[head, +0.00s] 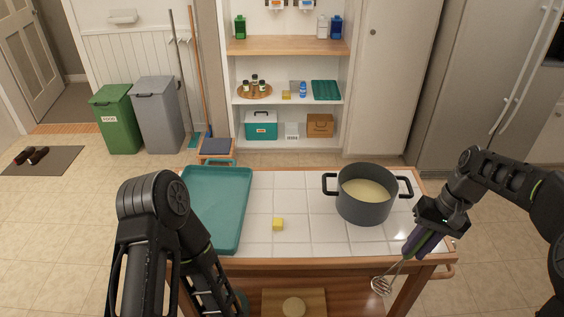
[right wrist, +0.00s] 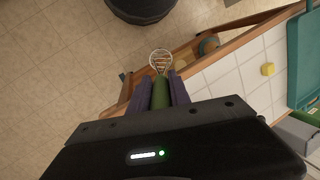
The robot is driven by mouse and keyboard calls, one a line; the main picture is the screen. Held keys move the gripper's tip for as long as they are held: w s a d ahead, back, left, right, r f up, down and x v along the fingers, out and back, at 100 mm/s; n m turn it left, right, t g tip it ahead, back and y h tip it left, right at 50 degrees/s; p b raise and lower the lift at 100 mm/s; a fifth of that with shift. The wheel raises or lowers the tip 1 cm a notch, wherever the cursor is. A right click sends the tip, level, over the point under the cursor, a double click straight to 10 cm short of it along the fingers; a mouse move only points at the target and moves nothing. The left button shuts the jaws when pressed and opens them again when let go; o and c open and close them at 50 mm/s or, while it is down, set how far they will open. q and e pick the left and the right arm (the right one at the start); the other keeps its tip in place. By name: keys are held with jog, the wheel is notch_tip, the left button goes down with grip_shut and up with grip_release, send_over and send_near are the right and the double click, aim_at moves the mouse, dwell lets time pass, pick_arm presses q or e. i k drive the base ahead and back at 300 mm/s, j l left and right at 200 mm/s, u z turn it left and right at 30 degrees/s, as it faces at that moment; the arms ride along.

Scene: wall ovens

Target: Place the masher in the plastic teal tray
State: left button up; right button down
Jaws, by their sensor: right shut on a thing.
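The masher (head: 381,286) has a wire head and a green handle. My right gripper (head: 410,250) is shut on its handle beside the table's front right corner, with the wire head hanging down past the edge. In the right wrist view, the green handle (right wrist: 160,94) lies between the two purple fingers, with the wire head beyond their tips. The teal tray (head: 216,205) lies flat and empty on the left of the tiled table; part of it also shows in the right wrist view (right wrist: 303,60). My left arm is in front of its lower left side; its gripper is not visible.
A grey pot (head: 364,203) with pale yellow contents stands on the table's right side. A small yellow block (head: 278,224) lies between pot and tray. The tiles (head: 290,190) around it are clear. Shelves (head: 290,97) and bins (head: 158,112) stand behind.

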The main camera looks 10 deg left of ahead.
aim_at(204, 221)
jog(key=k+j+u, duration=0.1)
jog(key=j+u, duration=0.3)
jog(key=j, duration=0.85)
jog(key=j+u, duration=0.4)
jog(key=j, duration=0.8)
jog(key=i+j+u, duration=0.25)
jog(key=i+l, duration=0.1)
